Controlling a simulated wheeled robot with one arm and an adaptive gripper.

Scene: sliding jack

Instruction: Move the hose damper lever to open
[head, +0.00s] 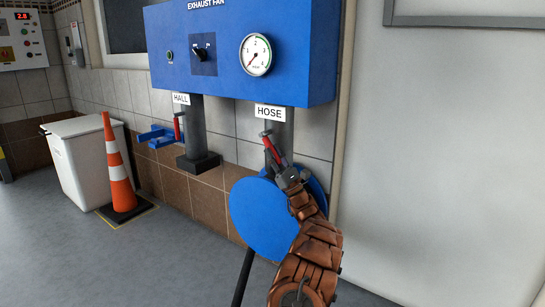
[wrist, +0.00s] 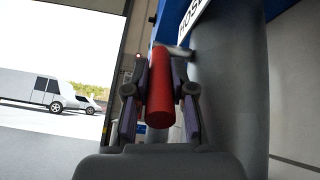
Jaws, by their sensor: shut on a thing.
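The hose damper lever (head: 272,148) has a red grip and sits on the grey pipe below the white HOSE label (head: 270,112). The lever is tilted, with its grip slanting down to the right in the head view. My gripper (head: 286,176) is at the lower end of this grip. In the wrist view the red grip (wrist: 160,90) lies between the two fingers of my gripper (wrist: 160,100), which are shut on it. The lever's metal end shows beyond the fingers. A similar red hall damper lever (head: 178,126) hangs upright under the HALL label (head: 181,99).
The blue exhaust fan panel (head: 225,75) with a gauge (head: 256,54) is above the levers. A blue round reel (head: 258,215) is behind my arm. A white bin (head: 85,165) and an orange cone (head: 118,170) stand at left. The floor in front is clear.

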